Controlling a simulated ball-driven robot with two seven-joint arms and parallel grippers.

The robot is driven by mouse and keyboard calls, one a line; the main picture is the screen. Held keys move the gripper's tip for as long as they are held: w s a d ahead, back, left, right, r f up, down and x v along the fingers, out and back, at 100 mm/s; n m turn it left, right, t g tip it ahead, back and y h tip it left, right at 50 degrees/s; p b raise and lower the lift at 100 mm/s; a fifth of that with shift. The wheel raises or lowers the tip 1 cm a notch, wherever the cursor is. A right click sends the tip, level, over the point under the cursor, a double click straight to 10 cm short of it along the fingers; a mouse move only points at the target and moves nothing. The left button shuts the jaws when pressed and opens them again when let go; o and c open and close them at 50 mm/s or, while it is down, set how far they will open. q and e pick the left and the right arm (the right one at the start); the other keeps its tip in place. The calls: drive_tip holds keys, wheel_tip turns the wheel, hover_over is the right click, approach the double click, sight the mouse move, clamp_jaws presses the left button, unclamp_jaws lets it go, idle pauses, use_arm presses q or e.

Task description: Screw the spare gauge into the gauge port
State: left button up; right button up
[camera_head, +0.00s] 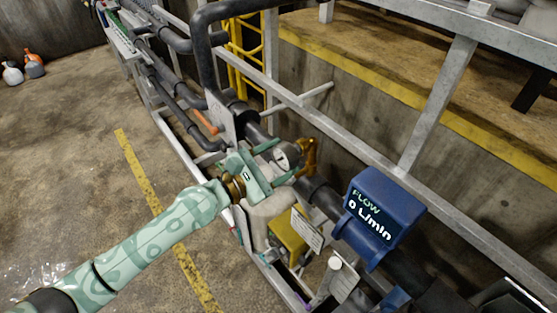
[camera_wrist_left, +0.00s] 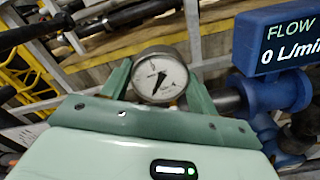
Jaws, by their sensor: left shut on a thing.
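The gauge (camera_head: 287,155) has a round white dial and a dark needle. It also shows large in the left wrist view (camera_wrist_left: 160,76), between my fingers. My left gripper (camera_head: 277,162) is shut on the gauge and holds it over the dark pipe line. A brass-coloured fitting (camera_head: 308,155) is just right of the gauge on the pipe. The gauge's lower end and the gauge port are hidden, so I cannot tell whether they touch. My right gripper is not in either view.
A blue flow meter (camera_head: 385,207) reading 0 L/min sits on the pipe to the right. Grey metal rails (camera_head: 350,125) run behind the pipe. A tag (camera_head: 307,229) hangs below. Bottles (camera_head: 33,66) stand far left. The concrete floor at left is open.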

use_arm(q)
drive_tip(key=m+b, duration=0.1)
drive_tip(key=m, duration=0.2)
drive_tip(key=shift+m, duration=1)
drive_tip(key=m, duration=0.4)
drive_tip(key=shift+b, duration=0.4)
drive_tip(key=shift+m, duration=0.6)
